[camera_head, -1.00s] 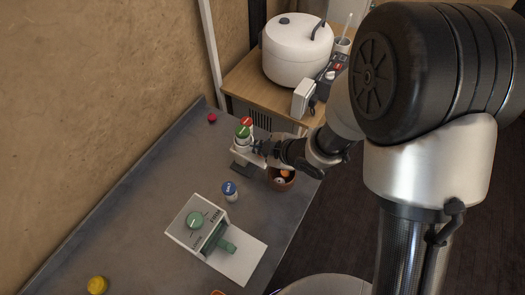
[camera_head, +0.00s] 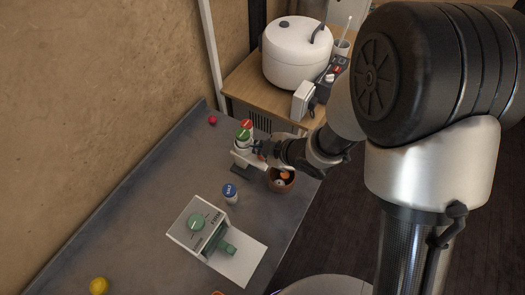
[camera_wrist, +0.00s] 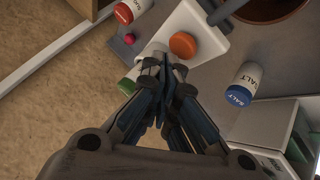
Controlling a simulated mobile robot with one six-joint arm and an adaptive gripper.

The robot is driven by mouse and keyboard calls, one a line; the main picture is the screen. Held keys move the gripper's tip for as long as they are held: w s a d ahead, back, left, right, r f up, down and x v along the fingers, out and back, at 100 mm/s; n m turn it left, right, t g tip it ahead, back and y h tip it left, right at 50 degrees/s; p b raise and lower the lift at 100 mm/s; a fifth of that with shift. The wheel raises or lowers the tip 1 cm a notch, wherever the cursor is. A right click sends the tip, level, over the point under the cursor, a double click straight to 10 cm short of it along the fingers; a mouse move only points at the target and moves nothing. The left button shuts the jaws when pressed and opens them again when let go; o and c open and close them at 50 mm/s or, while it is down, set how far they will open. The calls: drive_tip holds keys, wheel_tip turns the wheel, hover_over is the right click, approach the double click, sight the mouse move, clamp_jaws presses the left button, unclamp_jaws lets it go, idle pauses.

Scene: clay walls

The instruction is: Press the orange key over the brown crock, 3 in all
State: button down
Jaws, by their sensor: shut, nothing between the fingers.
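The orange key (camera_wrist: 183,45) is a round button on top of a white dispenser (camera_wrist: 197,24) in the wrist view. My gripper (camera_wrist: 166,66) is shut and empty, its fingertips just short of the key in that picture; I cannot tell the height gap. In the head view my gripper (camera_head: 262,150) is at the white dispenser (camera_head: 243,160), largely covering the key.
A red-capped jar (camera_head: 246,124) and a green-capped jar (camera_head: 242,136) stand close behind the dispenser. A salt jar (camera_head: 230,192) and a white device with a green dial (camera_head: 196,222) stand nearer. The left side of the grey counter (camera_head: 130,215) is mostly clear.

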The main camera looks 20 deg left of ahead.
drive_tip(key=shift+r, duration=0.25)
wheel_tip(320, 180, up, 5)
drive_tip(key=p, duration=0.4)
drive_tip(key=shift+f, duration=0.1)
idle(0.8)
drive_tip(key=w+d+r+m+t+h, duration=0.2)
drive_tip(key=w+d+r+m, duration=0.1)
drive_tip(key=d+r, duration=0.3)
drive_tip(key=w+d+r+m+t+h, duration=0.2)
drive_tip(key=w+d+r+m, duration=0.2)
drive_tip(key=d, duration=0.5)
drive_tip(key=s+d+r+m+h+b, duration=0.1)
drive_tip(key=s+d+r+m+h, duration=0.15)
drive_tip(key=d, duration=0.35)
drive_tip(key=s+d+r+m+h+b, duration=0.1)
drive_tip(key=s+d+r+m, duration=0.1)
drive_tip(key=d+r+m, duration=0.3)
drive_tip(key=s+d+m+g, duration=0.1)
drive_tip(key=s+d+m, duration=0.1)
drive_tip(key=s, duration=0.4)
drive_tip(key=s+d+m+g, duration=0.1)
drive_tip(key=s+d+m, duration=0.2)
drive_tip(key=s, duration=0.3)
drive_tip(key=s+d+r+m+g, duration=0.1)
drive_tip(key=s+d+m, duration=0.2)
drive_tip(key=s, duration=0.3)
drive_tip(key=shift+d+h+b, duration=0.2)
drive_tip(key=shift+h+b, duration=0.1)
drive_tip(key=shift+h, duration=0.15)
